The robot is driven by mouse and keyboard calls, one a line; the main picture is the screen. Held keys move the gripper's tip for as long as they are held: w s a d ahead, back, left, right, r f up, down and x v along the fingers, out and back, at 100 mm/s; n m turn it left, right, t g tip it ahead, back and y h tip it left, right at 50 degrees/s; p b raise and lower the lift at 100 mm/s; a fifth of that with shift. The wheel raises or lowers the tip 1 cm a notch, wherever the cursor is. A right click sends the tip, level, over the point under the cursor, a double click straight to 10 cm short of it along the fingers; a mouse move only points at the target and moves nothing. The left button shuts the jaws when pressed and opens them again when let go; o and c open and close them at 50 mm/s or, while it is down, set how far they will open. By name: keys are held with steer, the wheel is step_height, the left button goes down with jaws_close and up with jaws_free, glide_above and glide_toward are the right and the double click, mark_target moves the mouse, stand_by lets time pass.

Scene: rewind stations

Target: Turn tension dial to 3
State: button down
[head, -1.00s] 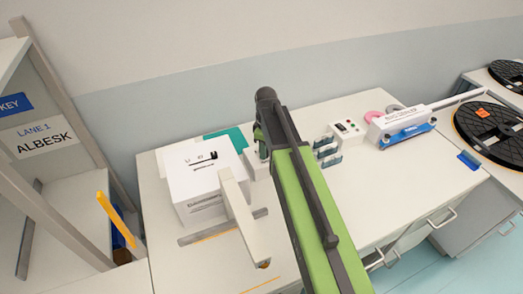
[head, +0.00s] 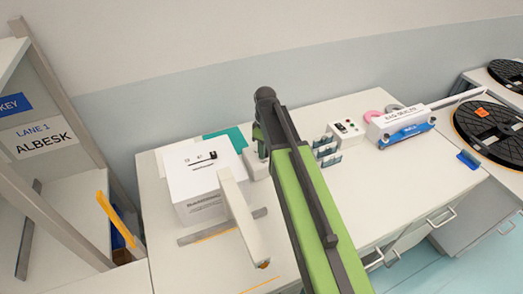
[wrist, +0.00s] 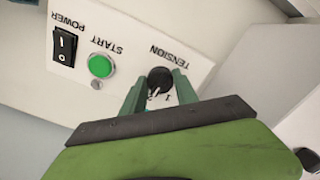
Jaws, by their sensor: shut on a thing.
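The black tension dial (wrist: 160,80) shows in the wrist view, on a white panel (wrist: 125,60) under the upside-down word TENSION. My gripper (wrist: 158,90) is shut on the dial, one green finger on each side. A white pointer mark is on the dial's lower part. A digit 1 shows at its lower right and what looks like a 2 at its lower left; other digits are hidden by my fingers or unreadable. In the head view my green arm reaches over the bench, and the dial is hidden behind it.
On the panel, a green START button (wrist: 101,66) and a black POWER switch (wrist: 64,45) sit left of the dial. In the head view, a white machine (head: 203,185) stands left of my arm. A small control box (head: 346,131) and a bag sealer (head: 399,121) stand to the right.

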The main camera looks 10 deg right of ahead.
steer(key=m, duration=0.4)
steer(key=shift+s+a, duration=0.1)
steer(key=shift+a, duration=0.05)
steer(key=shift+m, duration=1.8)
steer(key=c, duration=0.9)
jaws_free()
steer(key=shift+r, duration=0.1)
steer(key=shift+c, duration=0.2)
step_height(320, 180, up, 17)
steer(key=p, duration=1.7)
steer(key=shift+r, duration=0.15)
